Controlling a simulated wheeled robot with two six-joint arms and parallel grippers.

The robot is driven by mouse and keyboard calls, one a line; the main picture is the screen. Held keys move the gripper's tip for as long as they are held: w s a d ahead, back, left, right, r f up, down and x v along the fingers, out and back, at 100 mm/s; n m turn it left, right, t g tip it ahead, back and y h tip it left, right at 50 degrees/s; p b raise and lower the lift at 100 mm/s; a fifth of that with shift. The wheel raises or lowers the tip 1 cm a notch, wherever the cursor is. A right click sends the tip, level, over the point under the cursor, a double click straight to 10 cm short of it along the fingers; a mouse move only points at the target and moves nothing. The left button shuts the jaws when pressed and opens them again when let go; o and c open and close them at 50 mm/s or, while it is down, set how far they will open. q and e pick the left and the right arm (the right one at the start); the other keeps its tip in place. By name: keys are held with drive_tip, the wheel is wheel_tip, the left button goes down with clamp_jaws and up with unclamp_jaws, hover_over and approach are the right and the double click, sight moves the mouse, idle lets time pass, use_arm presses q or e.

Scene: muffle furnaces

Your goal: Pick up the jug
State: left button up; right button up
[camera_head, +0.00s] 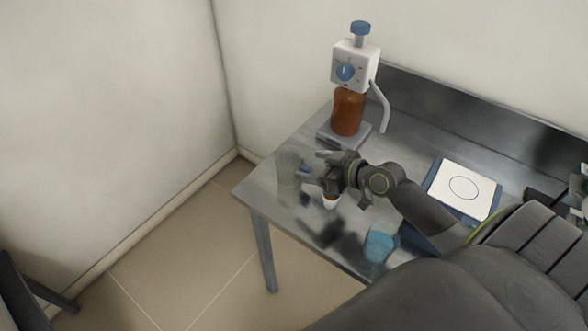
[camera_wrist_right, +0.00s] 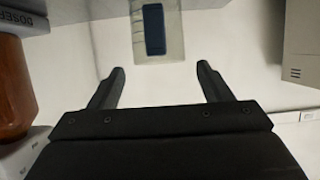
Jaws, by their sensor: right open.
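The jug (camera_head: 287,178) is a clear, see-through vessel with a blue handle on its right side. It stands upright near the left end of the metal table (camera_head: 262,188). My right gripper (camera_head: 322,166) is open, just right of the jug, with its fingers pointing towards the handle. In the right wrist view the jug (camera_wrist_right: 173,52) with its blue handle shows beyond the open fingertips (camera_wrist_right: 160,80), roughly centred between them and apart from them. Nothing is between the fingers. My left gripper is not in view.
A dispenser with a brown bottle (camera_head: 347,112) stands behind the gripper. A small white-and-brown cup (camera_head: 331,201) sits below the gripper. A blue beaker (camera_head: 380,246) is near the front edge. A flat device with a white plate (camera_head: 464,188) is at the right.

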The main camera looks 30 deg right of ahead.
sight(303, 165)
drive_tip(key=x, duration=0.2)
drive_tip(key=p+x, duration=0.1)
drive_tip(key=x, duration=0.1)
drive_tip(key=shift+d+f, duration=0.1)
drive_tip(key=shift+f, duration=0.25)
drive_tip(key=shift+w+f, duration=0.35)
drive_tip(key=shift+w, duration=0.05)
drive_tip(key=shift+c, duration=0.2)
drive_tip(key=c, duration=0.7)
wheel_tip(303, 165, up, 10)
drive_tip(key=shift+r, duration=0.1)
